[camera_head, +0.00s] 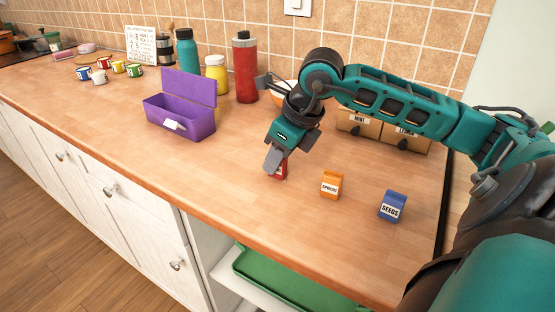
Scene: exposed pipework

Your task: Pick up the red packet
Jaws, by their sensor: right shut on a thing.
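The red packet (284,170) is a small red pack on the wooden counter, mostly hidden by my right gripper. My right gripper (275,160) points down over it and is shut on it. I cannot tell whether the packet touches the counter or is slightly lifted. My left gripper is not in view.
An orange packet (331,185) and a blue packet (392,206) stand to the right on the counter (220,175). An open purple box (180,118) is at the left. Bottles, such as a red one (245,70), and wooden boxes (400,137) stand along the tiled wall.

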